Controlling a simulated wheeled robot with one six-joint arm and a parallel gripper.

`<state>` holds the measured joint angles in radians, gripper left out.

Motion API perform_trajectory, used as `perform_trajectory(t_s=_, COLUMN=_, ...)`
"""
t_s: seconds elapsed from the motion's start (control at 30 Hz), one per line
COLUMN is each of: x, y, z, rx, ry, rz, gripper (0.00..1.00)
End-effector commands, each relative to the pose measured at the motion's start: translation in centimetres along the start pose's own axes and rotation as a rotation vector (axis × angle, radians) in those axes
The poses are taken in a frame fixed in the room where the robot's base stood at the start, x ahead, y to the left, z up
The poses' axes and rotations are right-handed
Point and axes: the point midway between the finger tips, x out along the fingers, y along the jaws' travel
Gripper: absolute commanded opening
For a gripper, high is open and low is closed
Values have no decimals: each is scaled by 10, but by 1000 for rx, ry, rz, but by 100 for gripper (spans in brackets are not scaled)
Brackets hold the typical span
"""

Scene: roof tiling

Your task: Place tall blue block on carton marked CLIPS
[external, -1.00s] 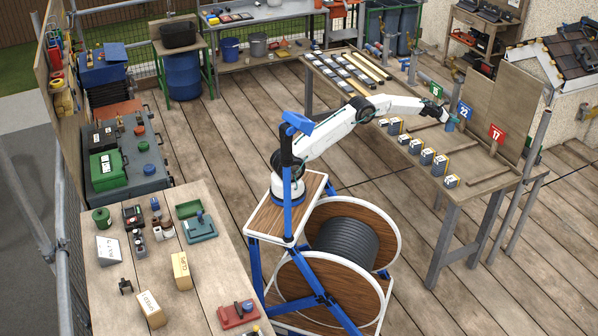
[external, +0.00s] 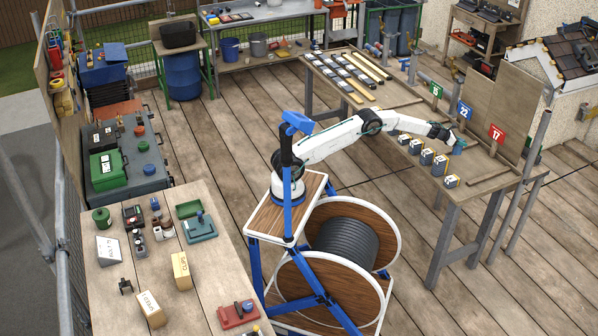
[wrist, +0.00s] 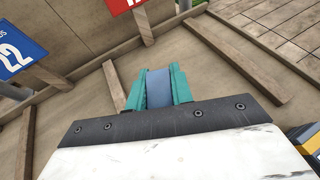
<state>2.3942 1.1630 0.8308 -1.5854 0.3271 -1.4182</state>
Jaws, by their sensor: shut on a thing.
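My gripper (wrist: 160,90) has teal fingers shut on a blue block (wrist: 159,86), seen between them in the wrist view. In the external view my gripper (external: 459,143) is over the right-hand workbench, near the number signs; the block is hard to make out there. Whether the block touches the bench is unclear. The carton that appears to be marked CLIPS (external: 181,272) is tan and stands on the near-left table, far from my gripper. Its lettering is small and turned.
Two other marked cartons, a white one (external: 109,250) and a tan one (external: 150,310), stand near it. A red tool (external: 238,315) lies to its right. Signs 22 (external: 464,111) and 17 (external: 497,133) and several small boxes (external: 427,157) are by my gripper.

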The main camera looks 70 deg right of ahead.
Motion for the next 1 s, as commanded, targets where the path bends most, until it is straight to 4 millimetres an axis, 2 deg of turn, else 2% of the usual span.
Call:
perform_trajectory(t_s=0.4, x=19, y=0, z=-45, rx=-1, ry=0, rz=1, gripper=0)
perform_trajectory(t_s=0.8, x=20, y=0, z=-49, rx=0, ry=-1, rz=1, gripper=0)
perform_trajectory(t_s=0.83, x=20, y=1, z=-49, rx=0, ry=-1, rz=1, gripper=28)
perform_trajectory(t_s=0.9, x=20, y=0, z=-49, rx=0, ry=-1, rz=1, gripper=44)
perform_trajectory(t_s=1.0, x=20, y=0, z=-49, rx=0, ry=-1, rz=1, gripper=44)
